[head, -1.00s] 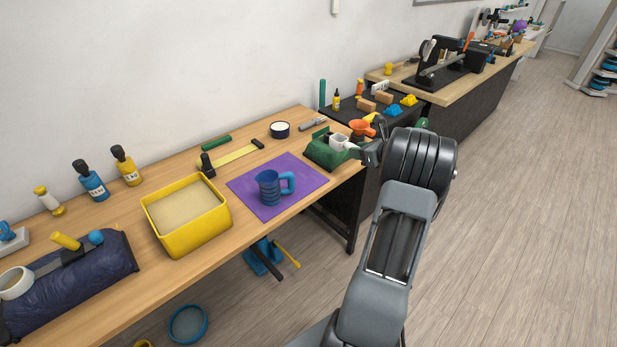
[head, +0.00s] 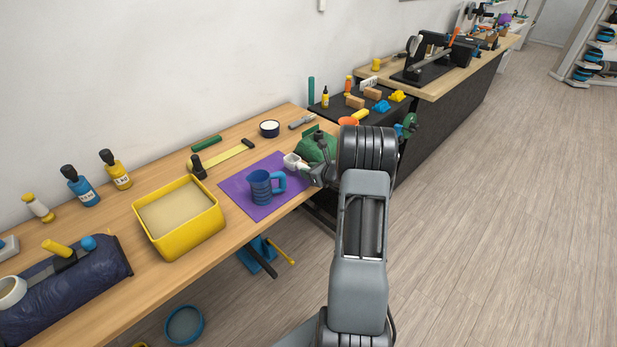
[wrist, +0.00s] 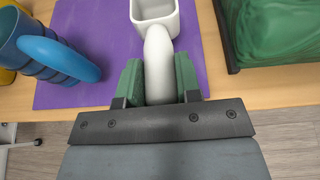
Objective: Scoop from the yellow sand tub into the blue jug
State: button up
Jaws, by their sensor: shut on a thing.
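The yellow sand tub (head: 178,245) stands on the wooden bench, filled with pale sand. The blue jug (head: 261,189) stands upright on a purple mat (head: 236,191), to the right of the tub, with its handle towards the right. It also shows at the left of the wrist view (wrist: 38,45). My gripper (wrist: 160,84) is shut on the handle of a white scoop (wrist: 156,12). The scoop is over the right part of the mat, to the right of the jug. No sand shows in the part of the scoop in view.
A green bag-like thing (head: 316,145) lies close beside my gripper, to its right in the wrist view. A yellow and a blue bottle (head: 80,186) stand by the wall. A dark blue roll (head: 70,276) lies left of the tub. A dark tub with white contents (head: 269,129) stands behind the mat.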

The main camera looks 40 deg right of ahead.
jog(key=shift+a+f, duration=0.1)
jog(key=shift+f, duration=1.35)
jog(key=shift+f+b, duration=0.25)
jog(key=shift+b, duration=0.2)
jog(key=o, duration=0.9)
jog(key=shift+r+p, duration=0.2)
jog(key=shift+p, duration=0.35)
